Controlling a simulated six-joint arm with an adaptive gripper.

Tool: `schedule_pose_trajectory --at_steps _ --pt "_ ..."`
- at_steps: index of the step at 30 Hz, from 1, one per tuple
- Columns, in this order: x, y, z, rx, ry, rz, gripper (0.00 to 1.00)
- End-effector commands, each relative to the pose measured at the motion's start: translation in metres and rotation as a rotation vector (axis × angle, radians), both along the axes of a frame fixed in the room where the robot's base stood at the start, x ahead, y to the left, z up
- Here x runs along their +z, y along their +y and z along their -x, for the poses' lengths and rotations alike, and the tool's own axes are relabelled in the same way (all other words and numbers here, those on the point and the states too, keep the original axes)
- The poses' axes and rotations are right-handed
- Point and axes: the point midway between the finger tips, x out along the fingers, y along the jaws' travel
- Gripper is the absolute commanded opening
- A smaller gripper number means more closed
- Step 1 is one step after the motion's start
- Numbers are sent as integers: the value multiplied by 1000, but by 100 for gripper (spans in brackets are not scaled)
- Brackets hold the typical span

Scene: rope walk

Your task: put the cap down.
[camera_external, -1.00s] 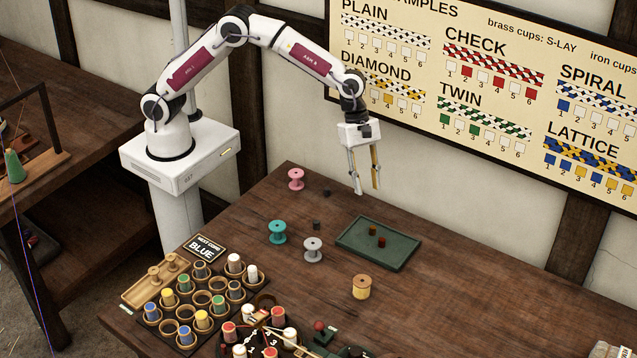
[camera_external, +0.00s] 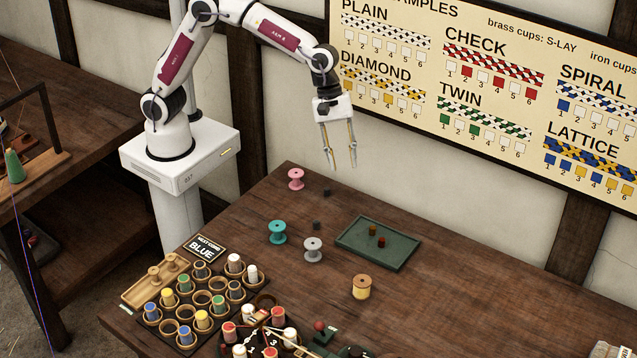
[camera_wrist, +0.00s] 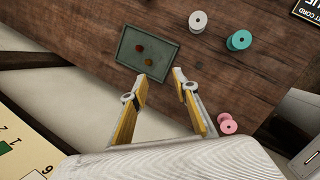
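My gripper (camera_external: 343,167) is open and empty, high above the back of the table. Its spread fingers also show in the wrist view (camera_wrist: 160,78), with nothing between them. A shallow green tray (camera_external: 350,236) lies on the table below and to the right of it; the tray also shows in the wrist view (camera_wrist: 127,55). Two small reddish-brown pieces, one farther back (camera_external: 373,230) and one nearer (camera_external: 381,242), sit apart inside the tray. They look like small caps, but I cannot tell which one the task names.
Pink (camera_external: 296,179), teal (camera_external: 277,232), grey (camera_external: 313,249) and tan (camera_external: 362,287) spools stand around the tray. Small dark pieces (camera_external: 327,192) lie left of it. A rack of coloured bobbins (camera_external: 196,305) fills the front left. The table right of the tray is clear.

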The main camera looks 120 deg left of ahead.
Motion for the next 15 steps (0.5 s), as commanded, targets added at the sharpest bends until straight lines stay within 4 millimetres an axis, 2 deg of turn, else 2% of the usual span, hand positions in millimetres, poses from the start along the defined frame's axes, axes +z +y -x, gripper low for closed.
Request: schedule_pose_trajectory --at_steps 1,6,15 --pt "10 -5 9 -47 -13 -22 30" --pt "35 -19 37 -218 -47 -101 30" --pt "71 -40 93 -519 -102 -244 30"
